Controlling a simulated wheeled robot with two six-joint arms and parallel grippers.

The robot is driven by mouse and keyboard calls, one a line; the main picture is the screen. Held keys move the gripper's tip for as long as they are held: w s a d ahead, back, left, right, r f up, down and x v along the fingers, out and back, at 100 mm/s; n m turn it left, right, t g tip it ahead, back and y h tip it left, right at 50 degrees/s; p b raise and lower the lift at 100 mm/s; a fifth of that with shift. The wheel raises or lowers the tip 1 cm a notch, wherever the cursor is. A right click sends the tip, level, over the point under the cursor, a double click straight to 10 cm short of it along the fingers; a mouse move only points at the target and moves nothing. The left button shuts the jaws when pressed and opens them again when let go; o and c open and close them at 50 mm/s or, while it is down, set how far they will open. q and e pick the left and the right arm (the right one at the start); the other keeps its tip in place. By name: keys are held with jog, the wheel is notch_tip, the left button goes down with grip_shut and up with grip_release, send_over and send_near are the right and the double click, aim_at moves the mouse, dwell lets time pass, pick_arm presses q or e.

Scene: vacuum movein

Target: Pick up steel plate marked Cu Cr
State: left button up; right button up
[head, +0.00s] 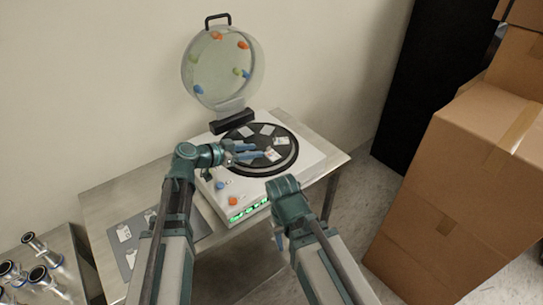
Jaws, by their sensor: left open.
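Several small pale plates lie on the round black disc (287,166) of the white vacuum machine (314,158). One plate (272,155) lies just right of my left gripper (250,152), and others, such as this plate (267,130), lie farther back. More small plates (124,232) lie on a grey mat (190,229) at the left. The marks are too small to read, so I cannot tell which plate is Cu Cr. My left gripper is open, with its blue fingers over the disc's left part. My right gripper (279,238) is mostly hidden behind its arm, low by the table's front.
The machine's round clear lid (222,66) stands open behind the disc. Coloured knobs (233,200) sit at the machine's front left. Metal pipe fittings (40,250) stand on a surface at lower left. Cardboard boxes (450,190) are stacked at the right.

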aim_at(264, 149)
pick_arm(q)
jog(key=shift+b+x, duration=0.95)
jog(key=shift+x, duration=1.7)
jog(key=shift+r, duration=0.15)
grip_shut()
